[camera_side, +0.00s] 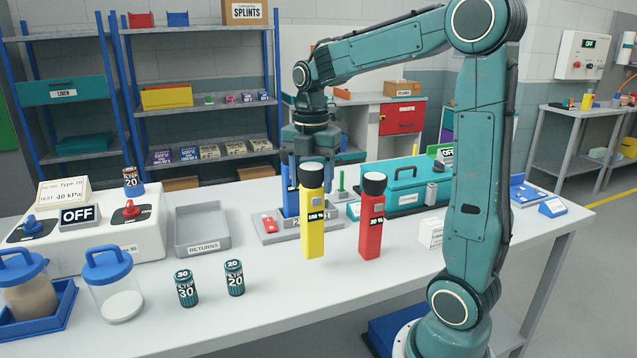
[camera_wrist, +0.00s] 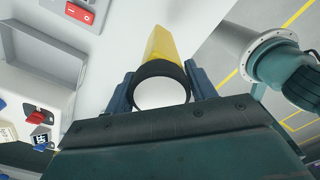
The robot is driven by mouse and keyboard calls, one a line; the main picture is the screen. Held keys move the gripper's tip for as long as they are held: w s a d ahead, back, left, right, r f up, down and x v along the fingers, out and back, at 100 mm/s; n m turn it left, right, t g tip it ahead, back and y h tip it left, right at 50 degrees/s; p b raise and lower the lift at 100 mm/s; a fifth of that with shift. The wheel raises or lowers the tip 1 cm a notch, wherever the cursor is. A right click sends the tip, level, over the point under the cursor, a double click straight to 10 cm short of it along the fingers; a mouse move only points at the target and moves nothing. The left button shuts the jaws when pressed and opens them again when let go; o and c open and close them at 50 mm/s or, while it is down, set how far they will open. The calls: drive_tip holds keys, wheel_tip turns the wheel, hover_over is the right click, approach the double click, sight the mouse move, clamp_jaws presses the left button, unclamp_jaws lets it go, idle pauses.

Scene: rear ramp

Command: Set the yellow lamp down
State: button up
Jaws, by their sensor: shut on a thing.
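The yellow lamp (camera_side: 313,222) is upright, with a black head and a "100 %" display, at the middle of the white table. My gripper (camera_side: 312,165) is shut on its head from above. In the wrist view, the round white lens and black rim of the yellow lamp (camera_wrist: 158,43) sit between the two fingers of my gripper (camera_wrist: 161,88), with the yellow body beyond. Whether the lamp's foot touches the table or hangs just above it, I cannot tell.
A red lamp (camera_side: 371,225) stands close on the right. A grey dock (camera_side: 265,237) with a blue lamp (camera_side: 291,198) is behind left. A returns tray (camera_side: 202,247), two small cylinders (camera_side: 187,290) and lidded jars stand left. A teal case (camera_side: 400,190) lies behind right. The front table is clear.

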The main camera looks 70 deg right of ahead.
sight(312, 196)
drive_tip(key=shift+f, duration=2.25)
drive_tip(key=o, duration=1.6)
drive_tip(key=shift+o, duration=0.2)
wheel_tip(312, 196, up, 12)
drive_tip(key=shift+r, duration=0.15)
